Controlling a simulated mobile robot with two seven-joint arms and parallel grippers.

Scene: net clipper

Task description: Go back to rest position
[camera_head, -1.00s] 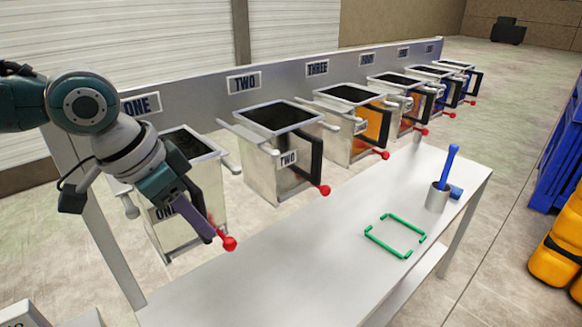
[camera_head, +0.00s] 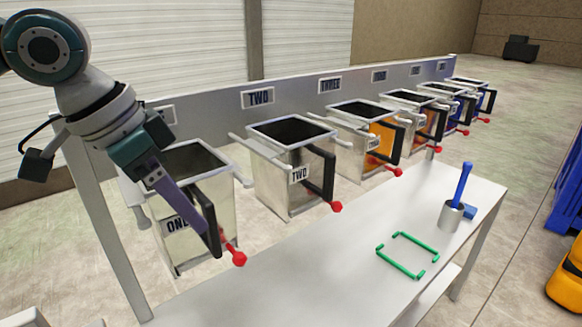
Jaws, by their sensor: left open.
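My left gripper (camera_head: 200,222) is in the camera_head view at left, pointing down and right from the arm at the upper left. Its purple finger lies beside the black handle of the bin labelled ONE (camera_head: 185,240), near its red knob (camera_head: 238,258). The gripper is open. Whether the finger touches the handle cannot be told, and the other finger is not clearly seen. The arm hides part of the bin and its wall label. My right gripper is not in view.
A row of metal bins, including bin TWO (camera_head: 275,185), runs back along a grey panel (camera_head: 215,112). The white table (camera_head: 300,285) in front holds green bracket pieces (camera_head: 407,270) and a cup (camera_head: 451,216) with a blue-handled tool (camera_head: 463,182). The table's near left is clear.

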